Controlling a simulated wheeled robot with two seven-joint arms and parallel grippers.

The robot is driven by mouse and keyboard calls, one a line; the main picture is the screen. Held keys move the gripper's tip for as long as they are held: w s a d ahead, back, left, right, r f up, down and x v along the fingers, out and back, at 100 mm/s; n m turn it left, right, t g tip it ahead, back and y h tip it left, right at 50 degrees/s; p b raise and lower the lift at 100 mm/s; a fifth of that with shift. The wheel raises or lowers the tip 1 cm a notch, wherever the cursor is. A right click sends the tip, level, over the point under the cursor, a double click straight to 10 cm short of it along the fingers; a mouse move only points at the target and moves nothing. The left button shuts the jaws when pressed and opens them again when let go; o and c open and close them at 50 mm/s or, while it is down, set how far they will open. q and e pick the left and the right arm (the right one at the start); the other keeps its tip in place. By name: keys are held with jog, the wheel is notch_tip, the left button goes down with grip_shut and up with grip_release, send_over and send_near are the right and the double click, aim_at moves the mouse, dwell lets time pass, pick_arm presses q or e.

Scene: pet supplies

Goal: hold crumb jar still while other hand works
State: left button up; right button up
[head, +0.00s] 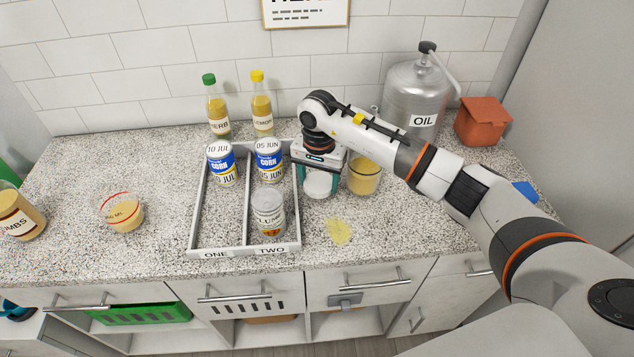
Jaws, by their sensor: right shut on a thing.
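The crumb jar (20,213), a glass jar of tan contents with a label ending in "MBS", stands at the far left of the counter, cut by the picture edge. My right gripper (318,182) is far from it, at the right side of the tray. Its teal fingers are shut on a pale round-topped container (317,185), whose lower part shows little detail. A glass (365,178) of yellow contents stands just right of that gripper, partly hidden by my arm. My left gripper is not in view, and nothing is seen touching the crumb jar.
A grey two-part tray (222,245) holds several cans. A measuring cup (122,214) stands left of it; a yellow spill (338,231) lies right. Two bottles (262,105), an oil canister (413,100) and a terracotta pot (482,122) stand behind.

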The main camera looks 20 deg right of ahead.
notch_tip(320, 180, down, 2)
jog(key=shift+f+p, duration=0.15)
jog(key=shift+p, duration=0.15)
jog(key=shift+f, duration=0.1)
jog(key=shift+f+b, duration=0.2)
jog(key=shift+b, duration=0.1)
jog(key=o, duration=0.8)
jog(key=shift+r, duration=0.1)
